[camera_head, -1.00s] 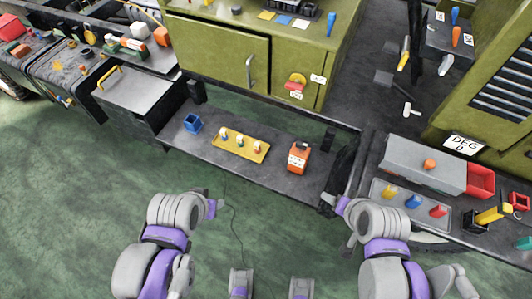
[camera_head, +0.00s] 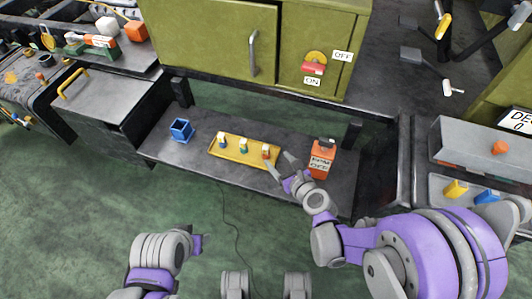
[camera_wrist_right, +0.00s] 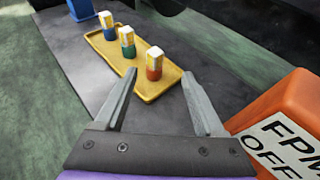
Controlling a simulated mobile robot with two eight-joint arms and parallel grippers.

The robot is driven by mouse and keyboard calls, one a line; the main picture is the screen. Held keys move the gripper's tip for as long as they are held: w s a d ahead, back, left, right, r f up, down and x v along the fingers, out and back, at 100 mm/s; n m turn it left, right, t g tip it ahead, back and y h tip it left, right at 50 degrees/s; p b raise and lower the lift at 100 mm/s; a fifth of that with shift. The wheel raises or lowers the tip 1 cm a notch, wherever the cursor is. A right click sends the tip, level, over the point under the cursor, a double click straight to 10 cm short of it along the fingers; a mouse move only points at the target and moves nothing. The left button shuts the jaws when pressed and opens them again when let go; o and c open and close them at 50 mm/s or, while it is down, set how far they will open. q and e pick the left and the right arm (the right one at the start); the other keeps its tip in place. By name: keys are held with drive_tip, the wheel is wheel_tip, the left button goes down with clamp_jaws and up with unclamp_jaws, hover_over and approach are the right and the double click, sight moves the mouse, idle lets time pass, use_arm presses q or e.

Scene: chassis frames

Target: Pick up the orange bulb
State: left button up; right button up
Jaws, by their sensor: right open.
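The orange bulb (camera_head: 265,153), with a pale top and an orange base, stands upright at the right end of a yellow tray (camera_head: 229,155). In the right wrist view the bulb (camera_wrist_right: 154,65) shows beyond the fingertips, between the two fingers. A blue-based bulb (camera_head: 222,139) and a green-based bulb (camera_head: 243,146) stand left of it on the tray. My right gripper (camera_head: 279,162) is open and empty, just right of the orange bulb. My left gripper (camera_head: 197,243) is low in the head view, away from the bench; its fingers cannot be made out.
An orange box (camera_head: 321,158) marked FPM OFF stands close to the right of my right gripper. A blue open container (camera_head: 182,130) is on the bench's left part. A green cabinet (camera_head: 210,40) rises behind. Bare dark bench top lies around the tray.

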sight(268, 152)
drive_tip(key=x, duration=0.2)
drive_tip(key=shift+w+a+f, duration=0.2)
drive_tip(key=shift+w, duration=0.1)
drive_tip(key=shift+a+b+x, duration=0.2)
drive_tip(key=shift+b+x, duration=0.2)
drive_tip(key=shift+x, duration=0.95)
drive_tip(key=shift+a+b+x, duration=0.15)
drive_tip(key=shift+b+x, duration=0.2)
drive_tip(key=shift+x, duration=1.05)
drive_tip(key=shift+s+r, duration=0.15)
drive_tip(key=shift+s, duration=0.05)
clamp_jaws()
